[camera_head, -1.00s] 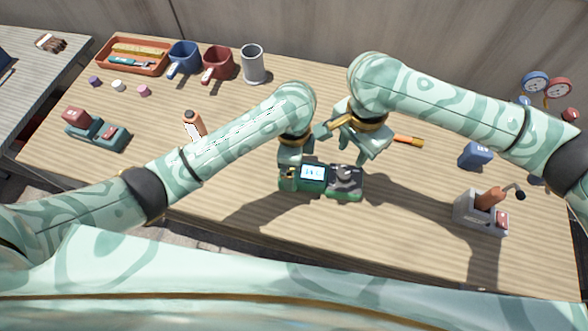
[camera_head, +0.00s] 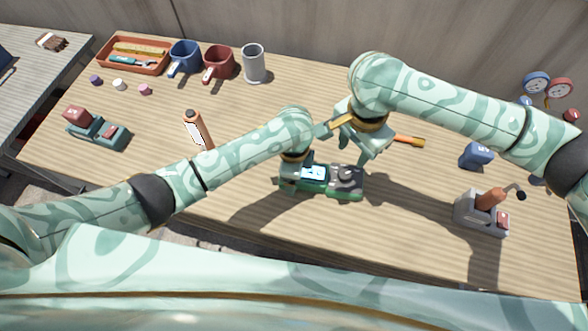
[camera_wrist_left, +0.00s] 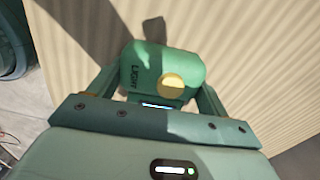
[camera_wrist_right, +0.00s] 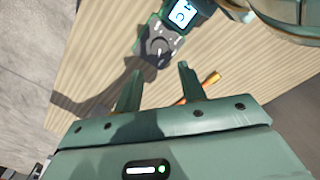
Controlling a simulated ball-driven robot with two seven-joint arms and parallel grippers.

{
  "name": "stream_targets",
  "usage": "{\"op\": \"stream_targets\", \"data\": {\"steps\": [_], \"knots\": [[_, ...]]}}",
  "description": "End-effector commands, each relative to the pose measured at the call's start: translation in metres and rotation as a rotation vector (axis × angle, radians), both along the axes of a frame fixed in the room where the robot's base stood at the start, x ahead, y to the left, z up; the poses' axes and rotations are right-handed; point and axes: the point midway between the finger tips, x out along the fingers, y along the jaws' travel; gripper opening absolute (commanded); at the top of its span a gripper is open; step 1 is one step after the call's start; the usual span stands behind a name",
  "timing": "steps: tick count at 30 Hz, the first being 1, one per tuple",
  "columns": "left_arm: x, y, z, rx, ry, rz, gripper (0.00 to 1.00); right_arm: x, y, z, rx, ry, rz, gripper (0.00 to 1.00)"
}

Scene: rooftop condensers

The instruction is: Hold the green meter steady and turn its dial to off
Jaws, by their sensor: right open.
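The green meter (camera_head: 344,190) lies on the wooden table, with a lit screen (camera_head: 313,174) and a dark panel with a round dial (camera_head: 347,174). The dial also shows in the right wrist view (camera_wrist_right: 158,46); its setting is too small to read. My left gripper (camera_head: 290,184) is down at the meter's left end, its fingers on both sides of it. In the left wrist view this end (camera_wrist_left: 150,72) shows a yellow button and the word LIGHT. I cannot tell whether the fingers press on it. My right gripper (camera_head: 368,154) is open and empty, above and behind the dial end.
An orange-handled tool (camera_head: 410,141) lies just right of my right gripper. A blue block (camera_head: 476,155) and a grey box with a lever (camera_head: 480,212) stand at right. The table before the meter is clear.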

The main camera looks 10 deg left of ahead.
Motion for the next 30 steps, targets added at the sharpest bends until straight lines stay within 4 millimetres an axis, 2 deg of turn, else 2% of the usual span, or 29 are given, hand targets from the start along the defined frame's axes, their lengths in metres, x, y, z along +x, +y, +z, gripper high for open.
{"op": "stream_targets", "data": {"steps": [2,7,11,14,24,30], "knots": [[0.0,0.0,0.0,0.0,-0.001,0.0,0.41,0.0,0.0,0.003,0.001,-0.001,0.038,0.52],[0.0,0.0,0.0,0.0,-0.001,0.001,0.41,0.0,0.0,0.019,0.001,-0.001,0.271,0.52],[0.001,0.0,0.001,0.0,-0.001,0.001,0.41,0.0,0.0,0.019,0.001,0.001,0.348,0.52],[0.001,0.0,0.001,0.0,-0.001,0.001,0.41,-0.001,0.0,0.005,0.0,0.004,0.346,0.52],[0.001,0.0,0.001,0.0,-0.001,0.001,0.41,-0.001,0.0,-0.068,-0.001,0.005,0.344,0.52],[0.001,0.0,0.001,-0.001,-0.001,0.001,0.41,0.0,0.0,-0.091,-0.001,0.002,0.344,0.52]]}}
